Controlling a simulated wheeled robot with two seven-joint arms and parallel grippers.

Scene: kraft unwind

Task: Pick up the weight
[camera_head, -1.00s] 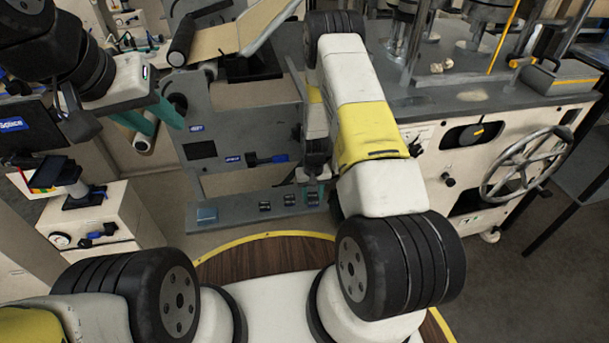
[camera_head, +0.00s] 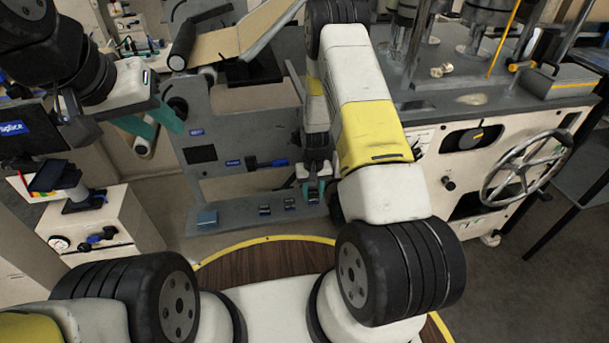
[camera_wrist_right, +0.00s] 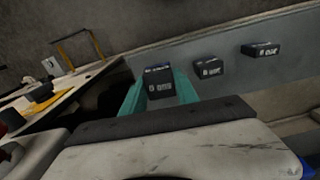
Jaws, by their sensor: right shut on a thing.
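Small dark block weights with white labels stand in a row on a grey ledge (camera_head: 238,217). My right gripper (camera_head: 313,190) is at the right end of that row, partly hidden by my arm in the head view. In the right wrist view its teal fingers (camera_wrist_right: 160,90) are shut on a labelled dark weight (camera_wrist_right: 159,86). Whether that weight touches the ledge I cannot tell. Two other weights, one nearer (camera_wrist_right: 208,67) and one farther (camera_wrist_right: 261,50), stand apart from it. My left gripper (camera_head: 148,122) is at the upper left, its teal fingers apart and empty.
A grey machine panel (camera_head: 225,130) rises behind the ledge. A cream machine with a handwheel (camera_head: 527,172) stands at the right. A cream cabinet (camera_head: 100,225) stands at the left.

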